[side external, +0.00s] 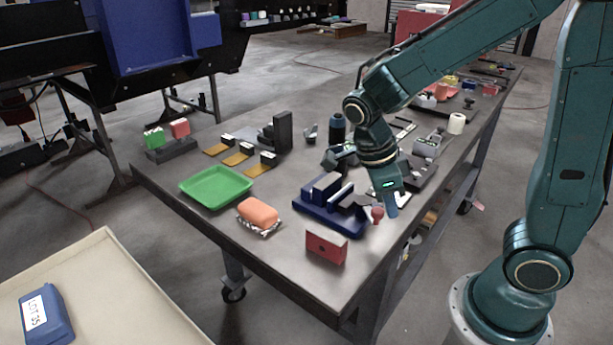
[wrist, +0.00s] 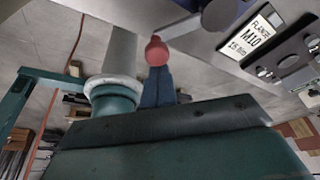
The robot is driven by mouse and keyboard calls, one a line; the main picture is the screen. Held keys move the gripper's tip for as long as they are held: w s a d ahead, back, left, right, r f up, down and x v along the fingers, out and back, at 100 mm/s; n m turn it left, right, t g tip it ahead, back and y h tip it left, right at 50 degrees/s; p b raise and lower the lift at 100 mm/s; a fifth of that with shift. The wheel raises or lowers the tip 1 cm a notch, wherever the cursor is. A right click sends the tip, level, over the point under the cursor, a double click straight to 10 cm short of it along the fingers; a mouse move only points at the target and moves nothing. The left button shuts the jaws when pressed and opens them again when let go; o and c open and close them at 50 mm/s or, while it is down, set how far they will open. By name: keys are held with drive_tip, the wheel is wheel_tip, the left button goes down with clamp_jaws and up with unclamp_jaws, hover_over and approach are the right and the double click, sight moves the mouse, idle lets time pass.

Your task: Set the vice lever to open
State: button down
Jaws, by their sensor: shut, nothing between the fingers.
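The dark blue vice (side external: 318,213) stands near the front edge of the bench in the side view. Its lever ends in a red knob (side external: 377,212), at the vice's right side. In the wrist view the red knob (wrist: 157,48) is at the top centre, on a grey lever arm (wrist: 180,28). My gripper (side external: 391,210) points down just right of the knob, with its blue fingers together and empty. In the wrist view the fingers (wrist: 157,86) reach up to the knob and partly overlap it; I cannot tell whether they touch.
A red block (side external: 326,246) stands in front of the vice. An orange item (side external: 257,212) on a patterned pad and a green tray (side external: 215,187) lie left. The bench's right edge is close to my gripper.

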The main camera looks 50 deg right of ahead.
wheel_tip(320, 180, up, 10)
drive_tip(key=shift+s+f, duration=0.2)
drive_tip(key=shift+f, duration=0.05)
idle(0.8)
drive_tip(key=shift+d, duration=0.1)
drive_tip(key=s+r+n+t+y, duration=0.1)
drive_tip(key=n+t, duration=0.3)
drive_tip(key=n, duration=1)
drive_tip(key=s+a+r+n+t+y, duration=0.1)
drive_tip(key=s+n+t, duration=0.3)
drive_tip(key=n, duration=1)
drive_tip(key=shift+s+a+r, duration=0.15)
drive_tip(key=shift+s+a, duration=0.15)
drive_tip(key=shift+s, duration=0.05)
